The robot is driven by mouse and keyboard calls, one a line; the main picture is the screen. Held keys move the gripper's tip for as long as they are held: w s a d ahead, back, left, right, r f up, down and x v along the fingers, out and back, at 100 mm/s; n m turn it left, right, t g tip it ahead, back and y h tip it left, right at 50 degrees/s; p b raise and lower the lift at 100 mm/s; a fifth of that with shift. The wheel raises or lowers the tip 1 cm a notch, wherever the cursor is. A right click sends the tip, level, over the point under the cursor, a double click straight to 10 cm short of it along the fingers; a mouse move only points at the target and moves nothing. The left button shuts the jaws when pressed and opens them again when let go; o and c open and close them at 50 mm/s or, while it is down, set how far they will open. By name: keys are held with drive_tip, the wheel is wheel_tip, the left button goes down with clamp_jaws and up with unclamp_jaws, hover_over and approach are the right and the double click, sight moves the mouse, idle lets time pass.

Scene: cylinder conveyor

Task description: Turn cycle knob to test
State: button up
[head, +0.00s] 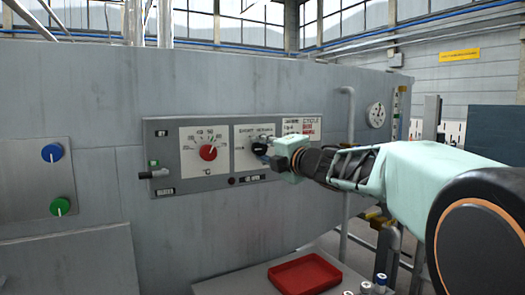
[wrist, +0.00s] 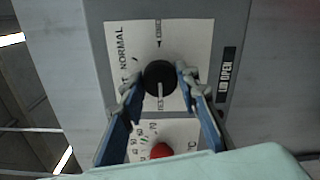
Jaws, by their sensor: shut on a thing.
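The black cycle knob (head: 259,149) sits on a white plate on the grey control panel. In the wrist view the knob (wrist: 160,76) shows between my two fingertips, its white pointer line aimed down the picture, toward the red knob. Small print near the pointer's end looks like "TEST" but is partly blurred. "NORMAL" is printed at the plate's left edge in that view. My gripper (head: 266,155) is shut on the black knob, with one blue finger on each side. It partly hides the knob in the head view.
A red dial knob (head: 208,152) is left of the cycle knob on the same panel. Blue (head: 52,152) and green (head: 60,206) knobs are on a panel at far left. A red tray (head: 304,274) lies below. A vertical pipe (head: 347,130) stands right of the panel.

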drive_tip(key=o, duration=1.2)
drive_tip(key=shift+c, duration=0.2)
drive_tip(key=shift+s+d, duration=0.1)
drive_tip(key=v, duration=0.7)
drive_tip(key=shift+s+d, duration=0.1)
